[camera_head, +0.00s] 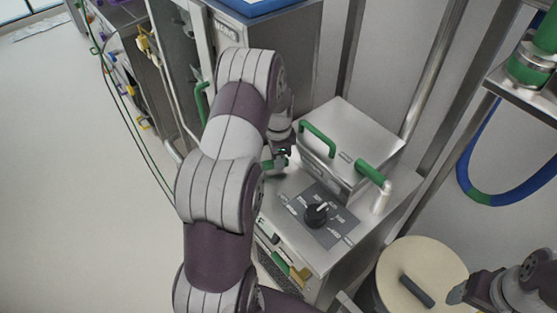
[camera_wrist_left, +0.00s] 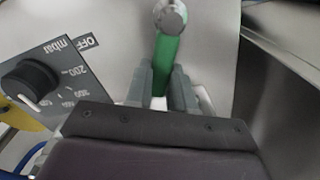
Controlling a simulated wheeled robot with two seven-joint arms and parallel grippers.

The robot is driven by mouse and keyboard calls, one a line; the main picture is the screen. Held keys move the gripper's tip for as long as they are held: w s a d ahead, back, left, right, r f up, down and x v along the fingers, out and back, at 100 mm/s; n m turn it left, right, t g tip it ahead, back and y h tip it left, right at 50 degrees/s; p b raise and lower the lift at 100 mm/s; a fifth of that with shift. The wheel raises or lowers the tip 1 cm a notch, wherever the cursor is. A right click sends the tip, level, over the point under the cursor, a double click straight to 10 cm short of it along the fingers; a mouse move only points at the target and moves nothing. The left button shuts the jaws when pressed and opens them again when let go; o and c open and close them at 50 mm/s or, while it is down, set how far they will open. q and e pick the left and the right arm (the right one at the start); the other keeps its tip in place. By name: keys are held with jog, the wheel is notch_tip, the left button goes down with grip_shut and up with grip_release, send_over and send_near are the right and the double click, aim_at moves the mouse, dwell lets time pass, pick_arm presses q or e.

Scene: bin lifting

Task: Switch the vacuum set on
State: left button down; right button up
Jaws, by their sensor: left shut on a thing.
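The vacuum set is a steel cabinet (camera_head: 345,255) with a grey dial plate on top. Its black dial (camera_head: 317,214) has a light pointer line and shows again at the left of the left wrist view (camera_wrist_left: 32,80). The plate reads "OFF", "mbar" and "200" there. My left gripper (camera_head: 279,163) is at the cabinet's far left corner, beyond the dial. Its fingers are shut on a green lever (camera_wrist_left: 165,62), which runs to a round metal pivot. My right gripper (camera_head: 462,293) is partly in view at the lower right; its jaw state is unclear.
A steel box (camera_head: 352,130) with a green handle (camera_head: 318,138) stands behind the dial plate, with a green-and-white valve part (camera_head: 371,173) beside it. A round beige lid (camera_head: 424,270) is near the right gripper. A blue hose (camera_head: 470,180) hangs right. Floor at left is open.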

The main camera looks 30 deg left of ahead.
pick_arm(q)
jog(key=n, duration=0.1)
jog(key=a+n, duration=0.1)
jog(key=n, duration=0.1)
jog(key=shift+w+a, duration=0.15)
jog(key=shift+w, duration=0.25)
jog(key=shift+w+a+n, duration=0.15)
jog(key=shift+a+n, duration=0.25)
jog(key=shift+n, duration=0.7)
jog(key=c, duration=1)
grip_release()
jog(key=shift+a, duration=0.15)
jog(key=shift+o, duration=0.2)
notch_tip(320, 180, up, 13)
jog(key=p, duration=0.1)
jog(key=shift+f, duration=0.2)
